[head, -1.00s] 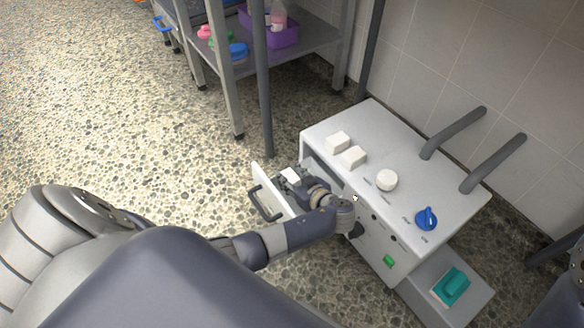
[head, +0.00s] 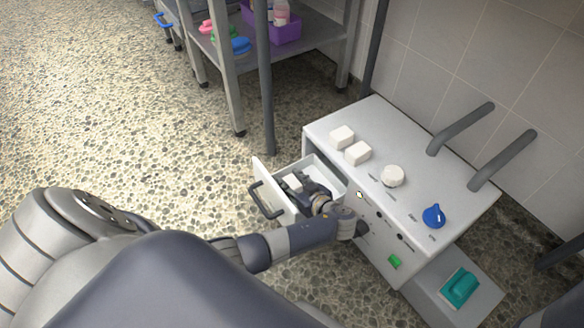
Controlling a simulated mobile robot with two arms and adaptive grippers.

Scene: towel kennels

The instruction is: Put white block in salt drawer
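The salt drawer (head: 325,168) is pulled out from the left side of a white machine (head: 392,250), with a dark handle (head: 266,200) on its front panel. My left gripper (head: 297,185) reaches over the drawer's interior from the front. It appears shut on a small white block (head: 292,182) at its fingertips, low within the drawer's outline. The gripper partly hides the block and drawer floor, so I cannot tell whether the block touches the bottom. Two more white blocks, one behind (head: 342,137) and one in front (head: 357,153), sit on the machine's top. My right gripper is out of view.
A metal shelf (head: 300,42) stands behind. The floor at left is clear.

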